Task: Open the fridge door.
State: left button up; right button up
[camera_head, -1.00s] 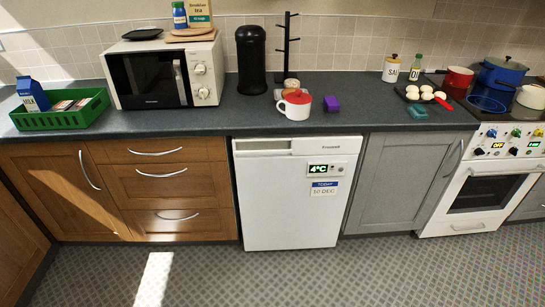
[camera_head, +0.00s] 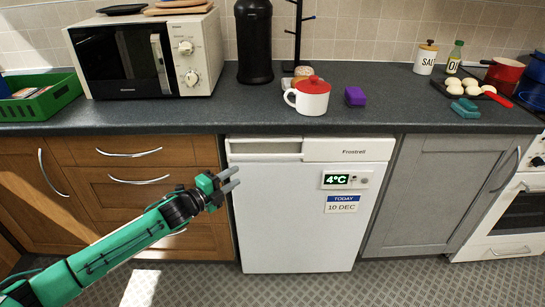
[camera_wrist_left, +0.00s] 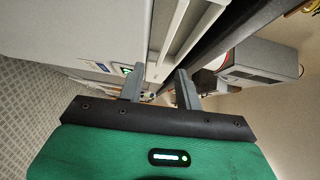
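The white fridge (camera_head: 290,215) stands under the worktop with its door shut. Its top band has a recessed grip (camera_head: 265,147) at the left. A 4°C display and a date label sit on the door's upper right. My left gripper (camera_head: 234,180) is in front of the fridge's upper left edge, below the recess. In the left wrist view, its two grey fingers (camera_wrist_left: 158,88) are spread apart with nothing between them, and the white fridge front (camera_wrist_left: 75,40) is beyond them. My right gripper is not in view.
Wooden drawers (camera_head: 140,178) are left of the fridge and a grey cupboard (camera_head: 435,190) is right. The worktop (camera_head: 220,116) above holds a microwave (camera_head: 150,60), a red-lidded mug (camera_head: 310,97) and a purple block (camera_head: 355,97). Patterned floor lies in front.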

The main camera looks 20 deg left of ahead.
aim_at(264, 157)
pick_arm(q)
jog(key=x, duration=0.8)
jog(key=r+x, duration=0.1)
jog(key=x, duration=0.3)
jog(key=shift+d, duration=0.4)
jog(key=shift+x, duration=0.9)
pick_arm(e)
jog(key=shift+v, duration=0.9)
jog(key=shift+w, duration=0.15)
pick_arm(q)
grip_shut()
